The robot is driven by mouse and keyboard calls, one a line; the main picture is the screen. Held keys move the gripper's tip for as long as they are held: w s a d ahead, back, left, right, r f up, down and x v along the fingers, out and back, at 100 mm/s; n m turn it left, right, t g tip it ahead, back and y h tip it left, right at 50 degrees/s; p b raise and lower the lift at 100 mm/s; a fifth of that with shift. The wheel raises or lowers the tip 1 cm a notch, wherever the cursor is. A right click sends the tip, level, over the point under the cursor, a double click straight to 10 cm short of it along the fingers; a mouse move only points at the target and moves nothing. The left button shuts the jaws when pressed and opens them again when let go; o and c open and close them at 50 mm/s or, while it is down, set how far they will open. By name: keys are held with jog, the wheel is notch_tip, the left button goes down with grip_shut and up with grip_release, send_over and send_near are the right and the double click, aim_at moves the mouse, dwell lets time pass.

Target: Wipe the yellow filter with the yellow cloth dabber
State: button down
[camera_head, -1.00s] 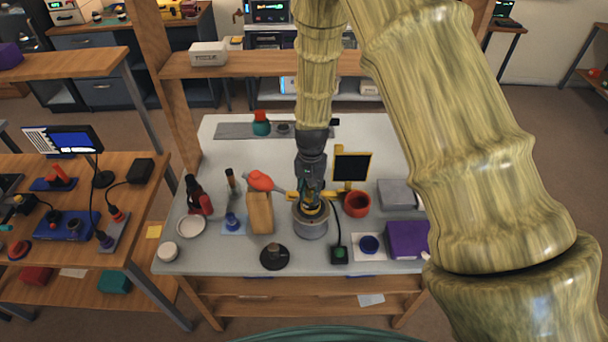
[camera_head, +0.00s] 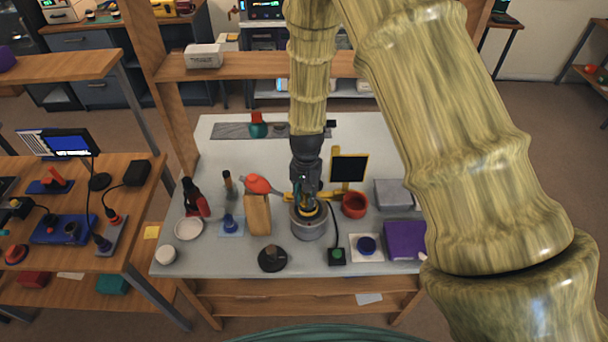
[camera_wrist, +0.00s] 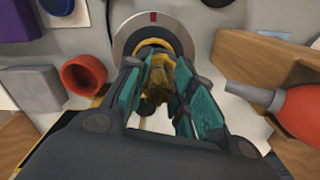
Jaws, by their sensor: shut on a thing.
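My gripper (camera_head: 306,197) points down over a round grey metal drum (camera_head: 309,230) near the middle of the table. In the wrist view, its teal-padded fingers (camera_wrist: 158,72) are shut on a yellow, lumpy thing, which looks like the yellow cloth dabber (camera_wrist: 157,84). The dabber's lower end is at the drum's centre, where a yellow ring (camera_wrist: 150,43), perhaps the yellow filter, partly shows. The fingers and dabber hide most of the centre, so I cannot tell whether they touch. The drum's grey rim (camera_wrist: 125,45) has a red mark.
An orange-red bulb blower (camera_head: 257,184) rests on a wooden block (camera_head: 258,215) left of the drum. A red cup (camera_head: 354,205) and a yellow-framed black panel (camera_head: 349,168) stand close right. A purple box (camera_head: 404,240) is at the right. A dark round base (camera_head: 272,259) sits in front.

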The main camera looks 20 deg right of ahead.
aim_at(305, 206)
jog(key=r, duration=0.1)
jog(key=s+r, duration=0.1)
jog(key=r+p, duration=0.1)
jog(key=shift+s+a+r, duration=0.25)
jog(key=shift+a+r, duration=0.1)
jog(key=shift+a, duration=0.05)
jog(key=shift+r, duration=0.4)
jog(key=shift+w+d+r+p, duration=0.1)
jog(key=shift+w+d+p, duration=0.1)
jog(key=shift+w+p, duration=0.55)
jog(key=shift+w+r, duration=0.2)
jog(key=shift+r, duration=0.15)
jog(key=shift+s+r+p, duration=0.25)
jog(key=shift+s+r, duration=0.1)
jog(key=shift+r, duration=0.35)
jog(key=shift+s+r+p, duration=0.25)
jog(key=shift+s+r, duration=0.05)
jog(key=shift+r, duration=0.35)
jog(key=shift+w+f, duration=0.3)
jog(key=shift+w, duration=0.15)
jog(key=shift+s+r, duration=0.2)
jog(key=shift+s, duration=0.1)
jog(key=shift+w+f, duration=0.1)
jog(key=shift+f, duration=0.25)
